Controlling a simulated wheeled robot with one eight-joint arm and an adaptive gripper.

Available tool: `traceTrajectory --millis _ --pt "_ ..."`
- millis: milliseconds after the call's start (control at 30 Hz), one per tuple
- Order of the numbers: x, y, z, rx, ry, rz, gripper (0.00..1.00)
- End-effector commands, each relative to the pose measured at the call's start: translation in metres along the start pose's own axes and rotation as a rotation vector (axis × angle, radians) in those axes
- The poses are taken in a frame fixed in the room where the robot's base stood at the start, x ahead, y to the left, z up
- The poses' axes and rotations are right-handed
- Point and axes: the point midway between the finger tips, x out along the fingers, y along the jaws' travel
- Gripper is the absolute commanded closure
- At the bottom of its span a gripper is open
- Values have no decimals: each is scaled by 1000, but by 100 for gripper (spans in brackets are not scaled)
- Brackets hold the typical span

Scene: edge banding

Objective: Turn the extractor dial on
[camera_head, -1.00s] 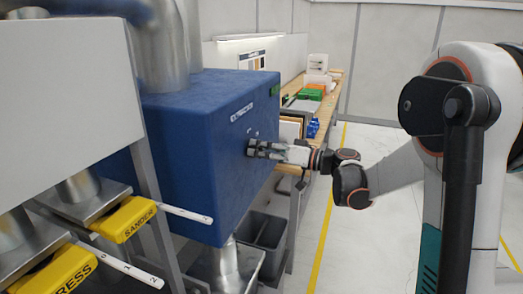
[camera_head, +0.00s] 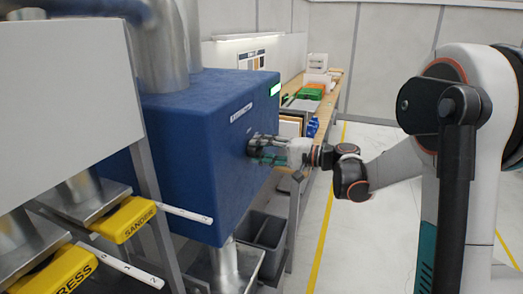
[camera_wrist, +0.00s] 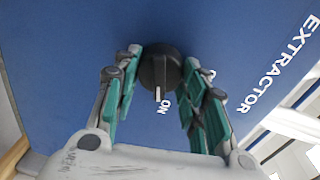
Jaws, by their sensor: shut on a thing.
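The extractor (camera_head: 195,150) is a large blue box at the left centre of the head view. Its round black dial (camera_wrist: 158,70) shows in the wrist view, with its white pointer line aimed at the word ON. My gripper (camera_head: 260,152) is at the box's front face; in the wrist view my gripper (camera_wrist: 161,72) has its green-padded fingers on either side of the dial, shut on it. In the head view the fingers hide the dial.
A wooden bench (camera_head: 325,98) with green and white bins runs behind the box. Yellow gate handles marked SANDER (camera_head: 124,219) and PRESS (camera_head: 55,274) stick out at lower left. A grey bin (camera_head: 262,235) stands below. Floor at right is open.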

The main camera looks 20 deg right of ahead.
Motion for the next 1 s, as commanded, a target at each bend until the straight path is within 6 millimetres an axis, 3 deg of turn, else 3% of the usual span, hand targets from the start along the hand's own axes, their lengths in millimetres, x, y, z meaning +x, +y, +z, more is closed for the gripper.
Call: traceTrajectory --millis 433,1000 --pt "0 2 -1 277 -18 4 85" --pt "0 2 -1 341 -23 5 85"
